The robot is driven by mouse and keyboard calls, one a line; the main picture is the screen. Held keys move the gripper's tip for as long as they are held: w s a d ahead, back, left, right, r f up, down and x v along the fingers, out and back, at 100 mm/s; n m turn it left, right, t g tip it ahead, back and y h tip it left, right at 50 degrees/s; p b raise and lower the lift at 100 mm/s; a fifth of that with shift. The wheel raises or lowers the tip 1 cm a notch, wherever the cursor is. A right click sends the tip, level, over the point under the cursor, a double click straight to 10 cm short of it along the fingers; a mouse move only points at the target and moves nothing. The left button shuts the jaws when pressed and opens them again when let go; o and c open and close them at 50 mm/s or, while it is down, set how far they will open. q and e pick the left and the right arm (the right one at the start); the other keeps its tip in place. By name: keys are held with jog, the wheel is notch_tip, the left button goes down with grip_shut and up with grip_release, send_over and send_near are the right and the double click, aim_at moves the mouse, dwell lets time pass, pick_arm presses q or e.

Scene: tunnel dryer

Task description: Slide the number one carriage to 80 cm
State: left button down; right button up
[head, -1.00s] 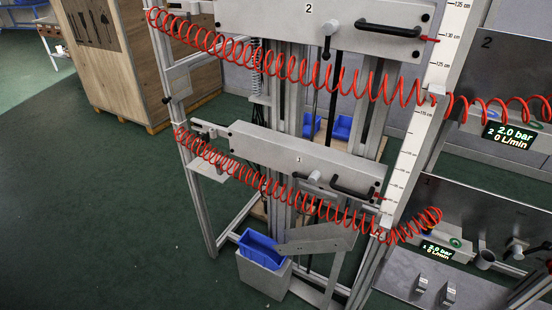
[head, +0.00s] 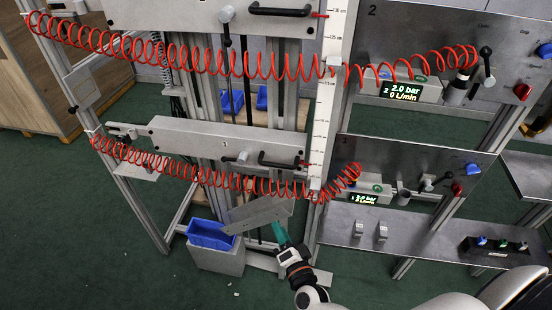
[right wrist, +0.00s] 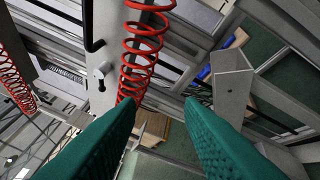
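The number one carriage (head: 190,138) is the lower grey plate marked 1, on the upright rails. It has a black bar handle (head: 280,160) at its right and a clamp lever (head: 241,157) beside it. A white vertical scale (head: 323,110) stands at its right end; the figures there are too small to read. My right gripper (head: 278,228) has green fingers and is below the carriage, apart from the handle. In the right wrist view the gripper (right wrist: 160,103) is open and empty, with a light plate bearing a lever (right wrist: 103,75) ahead. My left gripper is out of view.
Red coiled hoses (head: 215,180) hang across the carriages; one crosses close ahead in the wrist view (right wrist: 143,45). The number two carriage (head: 180,14) is above. A blue bin (head: 210,235) and a slanted grey plate (head: 258,214) are near my gripper. A control panel (head: 405,160) stands right.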

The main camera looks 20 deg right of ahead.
aim_at(277, 164)
notch_tip(277, 164, up, 12)
jog(key=w+d+m+t+h, duration=0.2)
jog(key=m+h, duration=0.1)
jog(key=m, duration=0.3)
jog(key=x, duration=0.3)
jog(key=p+x, duration=0.1)
jog(key=x, duration=0.3)
jog(key=p+x, duration=0.1)
jog(key=x, duration=0.3)
jog(key=shift+w+f, duration=0.1)
jog(key=shift+f, duration=0.3)
grip_shut()
